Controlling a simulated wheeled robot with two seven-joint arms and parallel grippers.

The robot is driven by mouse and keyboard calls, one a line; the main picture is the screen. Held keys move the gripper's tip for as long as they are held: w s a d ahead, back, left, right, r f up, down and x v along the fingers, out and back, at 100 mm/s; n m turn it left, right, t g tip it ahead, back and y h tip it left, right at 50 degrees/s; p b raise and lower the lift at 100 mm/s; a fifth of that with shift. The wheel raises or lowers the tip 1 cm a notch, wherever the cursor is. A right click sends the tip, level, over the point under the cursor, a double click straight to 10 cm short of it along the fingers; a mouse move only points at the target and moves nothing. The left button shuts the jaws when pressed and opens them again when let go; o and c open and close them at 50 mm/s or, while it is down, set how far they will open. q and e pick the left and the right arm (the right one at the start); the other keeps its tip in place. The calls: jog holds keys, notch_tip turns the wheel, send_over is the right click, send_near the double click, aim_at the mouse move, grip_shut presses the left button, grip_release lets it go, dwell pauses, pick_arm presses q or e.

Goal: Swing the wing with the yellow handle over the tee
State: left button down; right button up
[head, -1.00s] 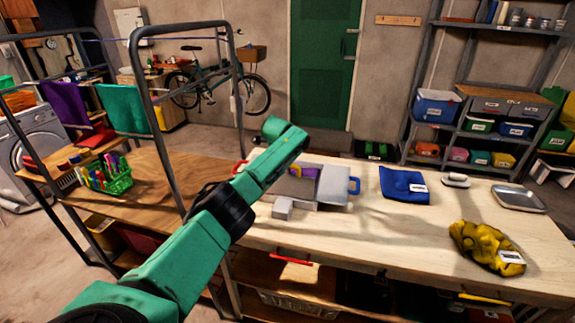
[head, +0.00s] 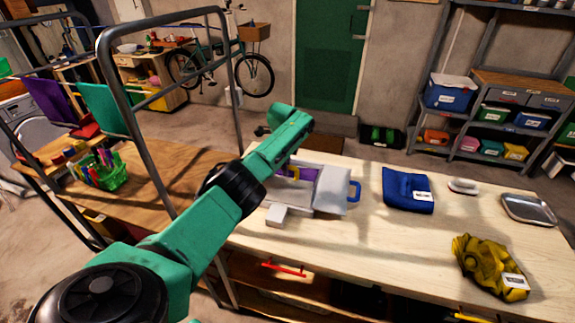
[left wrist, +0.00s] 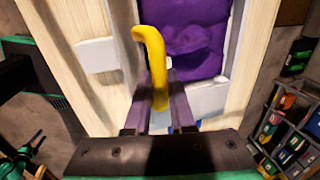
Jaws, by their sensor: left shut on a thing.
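The grey folding board (head: 325,204) lies on the pale workbench, with the purple tee (head: 308,174) on its middle. The tee fills the upper middle of the left wrist view (left wrist: 192,38). The yellow handle (head: 293,172) shows beside the tee in the head view, under my arm. In the left wrist view the curved yellow handle (left wrist: 152,55) runs down between the fingers of my left gripper (left wrist: 160,98), which is shut on it. My forearm hides the board's left side and much of the yellow-handled wing. The blue handle (head: 354,191) is on the board's right. My right gripper is out of view.
A folded blue cloth (head: 407,190), a white brush (head: 463,186), a metal tray (head: 528,209) and a crumpled yellow cloth (head: 488,264) lie to the right on the bench. A grey metal frame (head: 165,165) stands at left, near my arm. The bench front (head: 350,250) is clear.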

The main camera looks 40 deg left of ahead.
pick_arm(q)
jog(key=c, duration=0.8)
grip_release()
jog(key=shift+s+d+f, duration=0.1)
jog(key=shift+s+f, duration=0.15)
jog(key=shift+f, duration=0.1)
jog(key=shift+o, duration=0.2)
jog(key=shift+r, duration=0.15)
jog(key=shift+r, duration=0.25)
notch_tip(320, 180, up, 2)
jog(key=shift+r+p, duration=0.1)
jog(key=shift+p, duration=0.55)
notch_tip(320, 180, up, 11)
jog(key=b, duration=0.4)
send_over(284, 187)
jog(key=shift+r, duration=0.6)
